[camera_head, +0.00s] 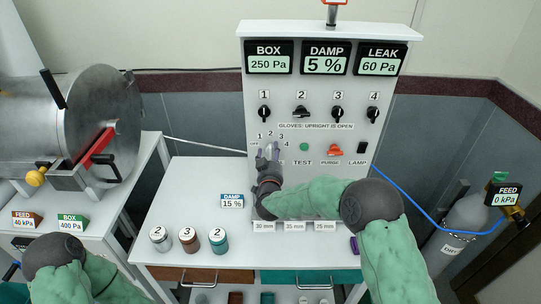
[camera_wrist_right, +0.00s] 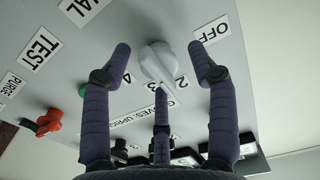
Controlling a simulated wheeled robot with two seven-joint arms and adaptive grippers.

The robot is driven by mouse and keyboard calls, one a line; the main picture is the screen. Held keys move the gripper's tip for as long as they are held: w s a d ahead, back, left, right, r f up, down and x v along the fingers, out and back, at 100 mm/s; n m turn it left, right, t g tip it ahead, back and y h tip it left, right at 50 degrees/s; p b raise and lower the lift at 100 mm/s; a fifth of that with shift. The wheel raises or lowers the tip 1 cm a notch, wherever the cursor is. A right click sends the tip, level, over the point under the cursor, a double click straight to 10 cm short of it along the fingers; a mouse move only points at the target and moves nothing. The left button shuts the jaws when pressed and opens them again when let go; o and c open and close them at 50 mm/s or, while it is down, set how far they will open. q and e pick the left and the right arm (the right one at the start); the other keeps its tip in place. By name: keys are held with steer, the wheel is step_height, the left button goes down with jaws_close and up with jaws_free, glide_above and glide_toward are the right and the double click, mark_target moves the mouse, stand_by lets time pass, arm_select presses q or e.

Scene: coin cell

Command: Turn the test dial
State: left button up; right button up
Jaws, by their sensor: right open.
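The test dial (camera_wrist_right: 158,62) is a light grey knob on the upright panel, with OFF and number labels around it. It also shows small in the head view (camera_head: 268,149), partly hidden by my fingers. My right gripper (camera_head: 269,157) is open in front of the panel. In the right wrist view, its purple fingers stand spread on both sides of the dial, with a third finger below it. Gaps show between the side fingers and the knob. I cannot tell exactly which number the dial points to. My left gripper is out of the picture; only my left arm shows.
Above the dial is a row of black glove knobs (camera_head: 301,112). To its right are a green TEST button (camera_head: 304,147), a red PURGE knob (camera_head: 335,149) and a black LAMP switch (camera_head: 362,147). Several jars (camera_head: 189,240) stand on the white table (camera_head: 180,185) at left.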

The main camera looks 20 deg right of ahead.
steer(key=c, duration=1.1)
steer(key=shift+r, duration=0.1)
